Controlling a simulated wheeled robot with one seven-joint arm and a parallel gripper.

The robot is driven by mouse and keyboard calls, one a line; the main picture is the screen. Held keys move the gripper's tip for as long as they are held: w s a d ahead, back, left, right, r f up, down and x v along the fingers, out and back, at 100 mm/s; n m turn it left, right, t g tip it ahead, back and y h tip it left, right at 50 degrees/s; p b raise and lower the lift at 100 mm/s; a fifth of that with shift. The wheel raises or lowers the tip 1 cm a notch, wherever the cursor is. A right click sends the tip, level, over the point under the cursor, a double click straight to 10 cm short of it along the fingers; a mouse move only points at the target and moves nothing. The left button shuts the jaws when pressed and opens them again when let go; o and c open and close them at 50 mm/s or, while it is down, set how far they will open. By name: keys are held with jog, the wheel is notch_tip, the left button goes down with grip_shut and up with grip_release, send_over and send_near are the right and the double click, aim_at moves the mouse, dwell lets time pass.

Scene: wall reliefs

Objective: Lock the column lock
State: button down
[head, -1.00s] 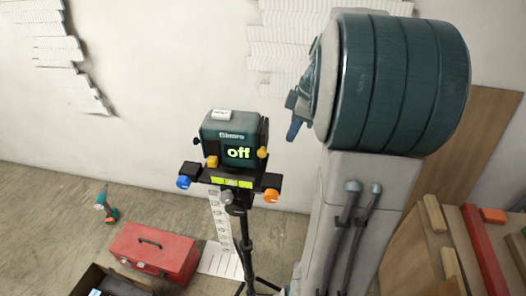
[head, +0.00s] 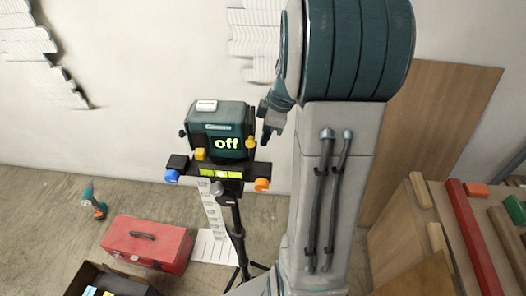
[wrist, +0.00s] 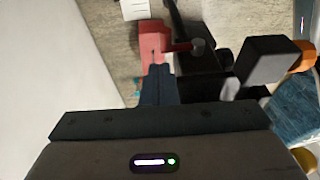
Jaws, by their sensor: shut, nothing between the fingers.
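A dark teal device (head: 218,115) with a lit "off" display stands on a black tripod (head: 238,232) left of my arm. A bar under it carries a blue knob (head: 172,177) and an orange knob (head: 262,184). A grey round knob (head: 217,188) shows just below the bar. I cannot tell for sure which part is the column lock. My gripper (head: 266,140) is just right of the device, pointing down, apparently apart from it. In the wrist view my gripper (wrist: 158,70) is shut and empty. A grey knob (wrist: 197,45) and the orange knob (wrist: 302,56) lie to its right.
A red toolbox (head: 147,243) and an open dark box (head: 92,272) lie on the floor at left. Wooden boards and coloured blocks (head: 475,230) fill the right side. A white wall (head: 130,60) is behind the tripod.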

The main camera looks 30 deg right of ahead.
jog(key=x, duration=0.4)
jog(key=s+p+x, duration=0.1)
jog(key=x, duration=0.1)
jog(key=shift+d+f, duration=0.2)
jog(key=shift+d, duration=0.1)
jog(key=shift+f, duration=0.1)
